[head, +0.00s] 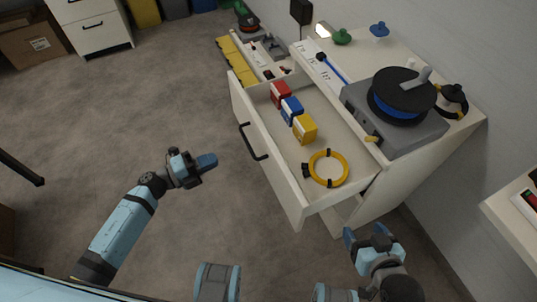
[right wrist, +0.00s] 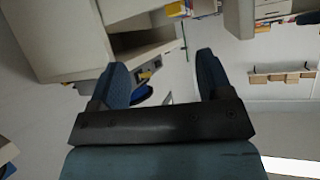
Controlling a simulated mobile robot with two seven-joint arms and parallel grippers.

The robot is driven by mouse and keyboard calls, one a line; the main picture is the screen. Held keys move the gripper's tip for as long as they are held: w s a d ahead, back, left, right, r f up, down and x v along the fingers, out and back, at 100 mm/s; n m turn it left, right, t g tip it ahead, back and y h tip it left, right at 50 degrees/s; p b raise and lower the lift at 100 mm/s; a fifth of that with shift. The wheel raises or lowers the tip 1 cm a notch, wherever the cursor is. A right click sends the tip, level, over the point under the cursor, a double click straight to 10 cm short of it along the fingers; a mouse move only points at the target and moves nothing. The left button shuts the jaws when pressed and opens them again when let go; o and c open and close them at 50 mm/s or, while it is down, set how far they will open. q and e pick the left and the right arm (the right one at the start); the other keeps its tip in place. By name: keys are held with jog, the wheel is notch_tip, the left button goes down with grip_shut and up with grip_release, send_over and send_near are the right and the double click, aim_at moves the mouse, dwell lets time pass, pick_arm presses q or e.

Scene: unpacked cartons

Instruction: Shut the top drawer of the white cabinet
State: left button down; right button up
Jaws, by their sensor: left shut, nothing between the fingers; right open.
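The white cabinet (head: 385,205) stands against the wall on the right in the head view. Its top drawer (head: 270,165) is pulled far out and has a black bar handle (head: 252,143) on its front. Inside lie a red box, a blue box, a yellow box (head: 305,129) and a yellow cable coil (head: 328,167). My left gripper (head: 208,161) is shut and empty, left of the drawer front and apart from it. My right gripper (head: 369,231) is open and empty, near the cabinet's near side; its two fingers also show in the right wrist view (right wrist: 163,72).
A pale shelf (head: 515,205) juts in at right. Another drawer unit (head: 92,25) and cardboard boxes stand far left. The floor left of the drawer is clear.

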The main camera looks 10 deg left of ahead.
pick_arm(q)
jog(key=f, duration=0.1)
jog(key=m+b, duration=0.1)
send_near(265, 142)
jog(key=shift+g, duration=0.3)
jog(key=x, duration=0.6)
jog(key=shift+w+d+r, duration=0.15)
jog(key=shift+w+d, duration=0.1)
jog(key=shift+d, duration=0.05)
jog(key=shift+w+d, duration=0.25)
jog(key=shift+d, duration=0.1)
pick_arm(e)
jog(key=shift+w+a, duration=0.1)
jog(key=shift+f, duration=0.15)
pick_arm(q)
jog(key=shift+w+d, duration=0.15)
jog(key=shift+d, duration=0.05)
jog(key=b+x, duration=0.3)
jog(key=x, duration=2.1)
jog(key=shift+r, duration=0.4)
pick_arm(e)
jog(key=shift+w+d+r+t+y, duration=0.2)
jog(key=shift+w+t, duration=0.1)
jog(key=shift+w, duration=0.05)
jog(key=shift+w+d+r+t+y, duration=0.15)
jog(key=shift+w+t+y, duration=0.05)
jog(key=shift+w+t, duration=0.15)
